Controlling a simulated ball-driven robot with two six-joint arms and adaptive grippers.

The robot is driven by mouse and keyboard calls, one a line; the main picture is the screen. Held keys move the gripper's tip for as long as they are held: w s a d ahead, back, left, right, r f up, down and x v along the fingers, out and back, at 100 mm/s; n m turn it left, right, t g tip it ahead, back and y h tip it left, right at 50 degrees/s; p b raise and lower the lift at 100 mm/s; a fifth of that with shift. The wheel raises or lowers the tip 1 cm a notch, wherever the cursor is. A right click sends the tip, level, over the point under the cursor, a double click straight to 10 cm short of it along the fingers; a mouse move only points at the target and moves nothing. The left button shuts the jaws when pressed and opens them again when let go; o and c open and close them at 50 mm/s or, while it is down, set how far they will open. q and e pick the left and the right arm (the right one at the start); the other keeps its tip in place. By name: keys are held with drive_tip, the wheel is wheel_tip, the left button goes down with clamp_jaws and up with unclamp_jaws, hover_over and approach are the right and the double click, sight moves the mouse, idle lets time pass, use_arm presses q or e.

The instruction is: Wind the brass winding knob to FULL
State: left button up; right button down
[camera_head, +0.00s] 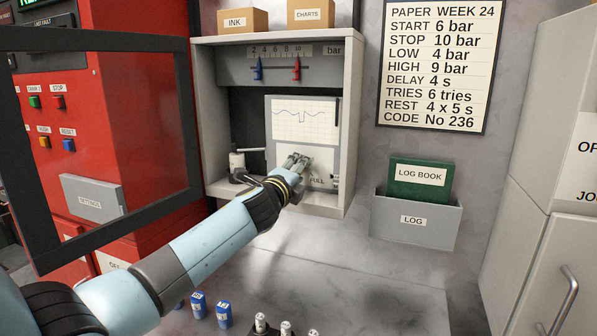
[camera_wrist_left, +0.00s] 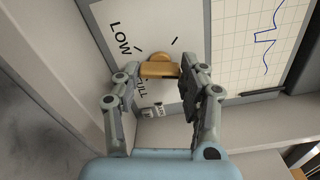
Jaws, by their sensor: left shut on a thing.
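The brass winding knob (camera_wrist_left: 160,68) sits on the white plate of the chart recorder, with the words LOW and FULL printed near it and short dark tick marks around it. My left gripper (camera_wrist_left: 158,75) is shut on the knob's bar, one finger at each end, in the left wrist view. In the head view my left gripper (camera_head: 297,162) reaches into the recorder cabinet and covers the knob; only the word FULL (camera_head: 317,181) shows beside it. The chart recorder (camera_head: 303,117) has a paper chart with a blue line. My right gripper is not in view.
The grey cabinet (camera_head: 353,105) surrounds the recorder with side walls and a lower shelf. A red panel (camera_head: 145,90) with an open dark-framed door is at left. A LOG holder (camera_head: 415,220) hangs at right.

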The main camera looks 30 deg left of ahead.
use_arm(q)
drive_tip(key=shift+f, duration=0.15)
drive_tip(key=o, duration=1.2)
drive_tip(key=shift+c, duration=0.2)
drive_tip(key=v, duration=1.2)
